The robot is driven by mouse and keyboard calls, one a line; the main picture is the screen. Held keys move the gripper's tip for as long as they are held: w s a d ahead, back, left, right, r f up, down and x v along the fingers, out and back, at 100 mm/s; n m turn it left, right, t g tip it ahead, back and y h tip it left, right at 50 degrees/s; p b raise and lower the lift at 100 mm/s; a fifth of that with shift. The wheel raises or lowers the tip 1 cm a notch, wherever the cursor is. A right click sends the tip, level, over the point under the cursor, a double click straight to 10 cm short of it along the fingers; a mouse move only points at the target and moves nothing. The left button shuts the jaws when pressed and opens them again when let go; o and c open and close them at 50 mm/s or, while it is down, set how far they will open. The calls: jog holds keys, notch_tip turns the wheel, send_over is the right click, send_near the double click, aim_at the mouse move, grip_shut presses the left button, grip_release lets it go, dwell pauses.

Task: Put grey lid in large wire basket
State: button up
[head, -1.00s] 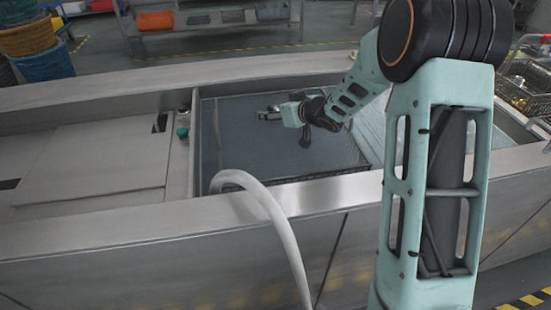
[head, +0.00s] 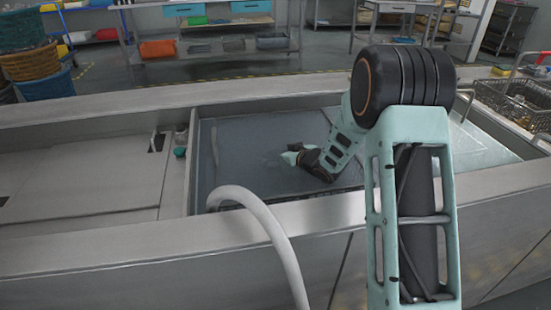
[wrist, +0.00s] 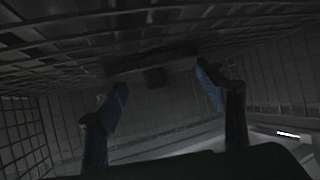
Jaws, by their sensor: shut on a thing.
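My gripper (head: 290,154) is low in the tank, at the water surface in the head view, and its fingertips are hard to make out there. In the wrist view my gripper (wrist: 164,84) has two blue-padded fingers with a dark, flat piece between them, which looks like the grey lid (wrist: 152,64). The lid is dim, and its edges are unclear. Wire mesh (wrist: 270,80) surrounds the fingers on several sides; I cannot tell for certain whether it is the large wire basket. The lid does not show in the head view.
The steel tank (head: 120,250) has a broad front rim. A pale hose (head: 265,225) bends over it, left of my arm. Flat covers (head: 80,185) close the tank's left part. Another wire basket (head: 515,100) with things in it stands at the right.

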jog(key=shift+f, duration=0.1)
jog(key=o, duration=0.9)
jog(key=shift+f, duration=0.15)
jog(key=o, duration=0.5)
jog(key=shift+r, duration=0.3)
jog(key=p+v, duration=0.2)
jog(key=v, duration=0.5)
jog(key=shift+s+d, duration=0.2)
jog(key=shift+r, duration=0.1)
